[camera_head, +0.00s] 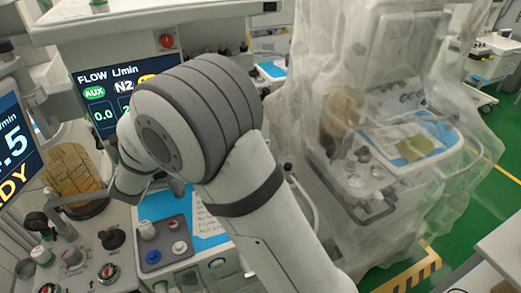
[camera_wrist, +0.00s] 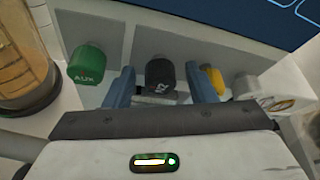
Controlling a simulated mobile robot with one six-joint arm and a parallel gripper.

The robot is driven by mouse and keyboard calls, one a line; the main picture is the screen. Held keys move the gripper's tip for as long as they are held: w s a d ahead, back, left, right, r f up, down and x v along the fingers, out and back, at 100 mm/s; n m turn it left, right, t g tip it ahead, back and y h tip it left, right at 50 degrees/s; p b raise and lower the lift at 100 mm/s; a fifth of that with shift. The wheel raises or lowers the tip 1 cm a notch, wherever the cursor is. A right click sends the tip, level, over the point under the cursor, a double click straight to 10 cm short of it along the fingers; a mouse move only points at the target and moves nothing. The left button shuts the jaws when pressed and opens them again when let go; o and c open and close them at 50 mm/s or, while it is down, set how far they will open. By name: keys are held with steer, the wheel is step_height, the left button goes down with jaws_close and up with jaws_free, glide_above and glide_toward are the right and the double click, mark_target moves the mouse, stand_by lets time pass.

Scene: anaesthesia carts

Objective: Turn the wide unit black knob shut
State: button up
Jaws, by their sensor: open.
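In the wrist view the black knob (camera_wrist: 161,76) sticks out from the pale panel under a dark blue screen. White marking, perhaps "N2", shows on its face. My gripper (camera_wrist: 160,84) is open, with one blue finger on each side of the black knob. Small gaps show between knob and fingers, so I see no clear contact. The right finger is close to the yellow knob (camera_wrist: 212,80) and partly covers it. In the head view my arm hides the black knob and my gripper.
A green AUX knob (camera_wrist: 86,64) is left of the fingers, and a whitish knob (camera_wrist: 246,87) is to the right. In the head view the flow screen (camera_head: 108,88) is partly covered by my arm. A plastic-draped cart (camera_head: 385,130) stands to the right.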

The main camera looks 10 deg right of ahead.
steer(key=p, duration=0.1)
steer(key=n+p, duration=0.1)
steer(key=p, duration=0.1)
steer(key=shift+a+r+h, duration=0.1)
steer(key=shift+r+h, duration=0.15)
steer(key=shift+h, duration=0.15)
steer(key=v, duration=0.2)
steer(key=b+v, duration=0.1)
steer(key=v, duration=0.2)
steer(key=b+v, duration=0.1)
steer(key=v, duration=0.1)
steer(key=shift+s+f, duration=0.3)
steer(key=shift+s, duration=0.1)
steer(key=s+d+m+g+h+b, duration=0.1)
steer(key=s+d+m+g+h, duration=0.2)
steer(key=d+m, duration=0.8)
steer(key=s+d+m+g+h+b, duration=0.2)
steer(key=d+m, duration=0.9)
steer(key=d, duration=0.8)
steer(key=shift+s+d+r+g+h, duration=0.3)
steer(key=shift+s+r+g+h, duration=0.15)
steer(key=shift+g+h, duration=0.65)
steer(key=shift+s+d+m, duration=0.1)
steer(key=shift+m, duration=0.2)
